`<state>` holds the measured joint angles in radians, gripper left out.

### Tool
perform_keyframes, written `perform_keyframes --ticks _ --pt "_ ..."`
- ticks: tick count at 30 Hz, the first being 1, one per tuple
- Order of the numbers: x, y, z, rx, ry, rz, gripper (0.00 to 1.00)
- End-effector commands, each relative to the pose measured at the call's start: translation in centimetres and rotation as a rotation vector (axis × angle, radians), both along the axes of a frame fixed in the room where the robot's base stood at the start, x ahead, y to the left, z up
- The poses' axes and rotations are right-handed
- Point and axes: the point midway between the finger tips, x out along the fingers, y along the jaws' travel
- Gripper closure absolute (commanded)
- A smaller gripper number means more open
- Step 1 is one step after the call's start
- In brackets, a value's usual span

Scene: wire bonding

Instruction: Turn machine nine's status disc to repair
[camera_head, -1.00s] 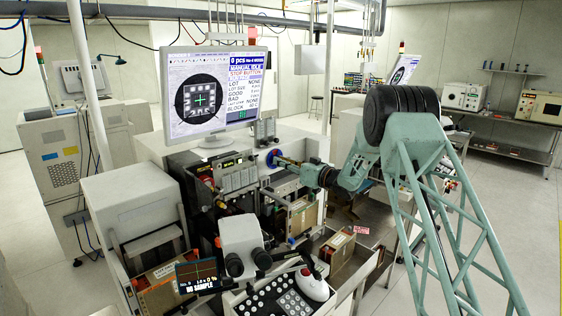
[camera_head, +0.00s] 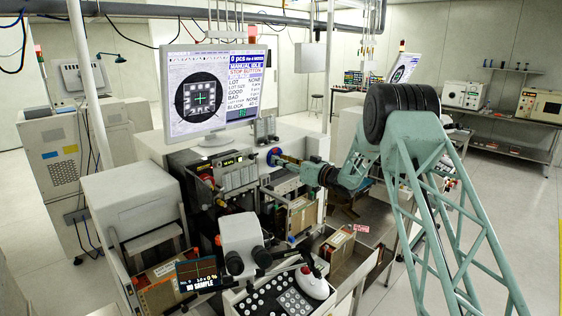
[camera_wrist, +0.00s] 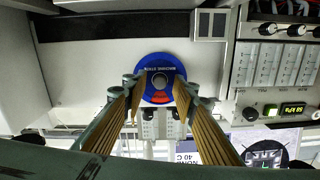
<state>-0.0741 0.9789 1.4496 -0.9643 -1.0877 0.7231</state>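The status disc (camera_wrist: 153,68) is a blue round disc with a pale hub and a red patch at its lower edge. It is on the pale machine front, with white lettering too small to read surely. In the head view the disc (camera_head: 273,157) shows as a small blue round at the tip of my arm. My gripper (camera_wrist: 159,84) has its two ribbed fingers apart, one on each side of the hub. Their tips overlap the disc's sides in the picture; I cannot tell if they touch it. The gripper (camera_head: 292,162) also shows in the head view.
A monitor (camera_head: 213,95) stands on the machine above and left of my gripper. A panel with knobs and a green display (camera_wrist: 292,108) is right of the disc in the wrist view. A microscope (camera_head: 243,240) and brown boxes (camera_head: 338,245) are below.

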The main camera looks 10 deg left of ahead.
Motion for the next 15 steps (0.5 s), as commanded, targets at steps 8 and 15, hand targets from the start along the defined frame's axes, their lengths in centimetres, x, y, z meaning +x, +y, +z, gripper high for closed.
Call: perform_keyframes --ticks 8,15 --pt "-0.8 -1.1 0.0 0.0 0.0 -0.001 0.74" --pt "-2.6 -3.3 0.1 0.0 0.001 -0.001 0.74"
